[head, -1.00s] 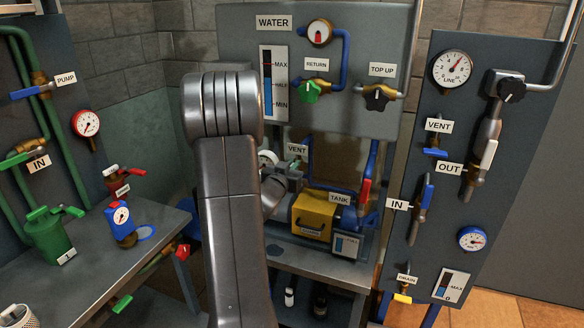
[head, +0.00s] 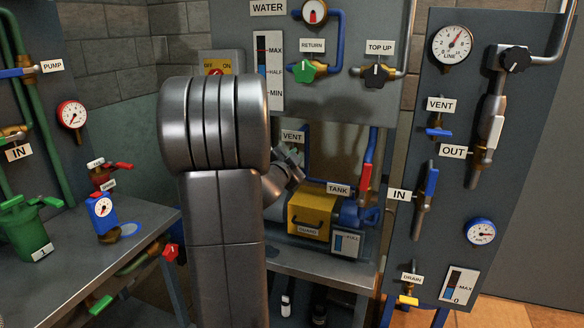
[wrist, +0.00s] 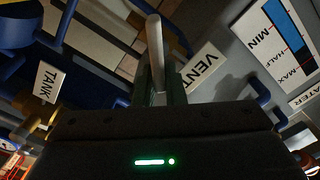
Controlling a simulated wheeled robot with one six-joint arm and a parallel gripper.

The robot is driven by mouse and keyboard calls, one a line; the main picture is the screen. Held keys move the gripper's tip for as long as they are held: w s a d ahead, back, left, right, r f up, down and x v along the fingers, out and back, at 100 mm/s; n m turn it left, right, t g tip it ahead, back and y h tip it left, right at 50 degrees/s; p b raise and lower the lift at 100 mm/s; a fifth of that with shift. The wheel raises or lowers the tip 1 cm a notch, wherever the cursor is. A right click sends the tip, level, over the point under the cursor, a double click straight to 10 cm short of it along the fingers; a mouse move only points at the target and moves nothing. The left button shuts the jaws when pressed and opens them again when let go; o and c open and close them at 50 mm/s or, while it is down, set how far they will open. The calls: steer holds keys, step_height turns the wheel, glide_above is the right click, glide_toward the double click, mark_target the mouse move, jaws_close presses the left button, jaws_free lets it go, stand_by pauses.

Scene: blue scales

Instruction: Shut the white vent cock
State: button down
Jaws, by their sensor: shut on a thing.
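The white vent cock's lever (wrist: 156,52) stands between my fingers in the wrist view, beside a label reading VENT (wrist: 201,66). My gripper (wrist: 160,92) is shut on the lever, whose pale rounded end sticks out past the fingertips. In the head view my gripper (head: 291,158) is just under the VENT label (head: 292,137), left of the tank. There the cock is hidden or too small to make out behind my gripper and arm. The cock's body and pipe joint are not clear in either view.
A red-handled valve (head: 366,176) stands on a blue pipe farther right. The gauge panel (head: 345,105) is above. Another VENT label (head: 441,105) marks a blue-handled valve on the right panel.

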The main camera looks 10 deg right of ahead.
steer(key=shift+s+d+f+m+b, duration=0.1)
steer(key=shift+f+m+b, duration=0.25)
steer(key=shift+m+b, duration=0.95)
steer(key=shift+s+d+f+m+b, duration=0.1)
steer(key=shift+f+m+b, duration=0.25)
steer(key=shift+m+b, duration=0.95)
steer(key=shift+s+d+f+m+b, duration=0.1)
steer(key=shift+f+m+b, duration=0.25)
steer(key=shift+m+b, duration=0.95)
steer(key=shift+m, duration=0.5)
steer(key=c, duration=1.5)
jaws_free()
steer(key=p+v, duration=0.1)
steer(key=v, duration=1.2)
steer(key=shift+s+a, duration=0.25)
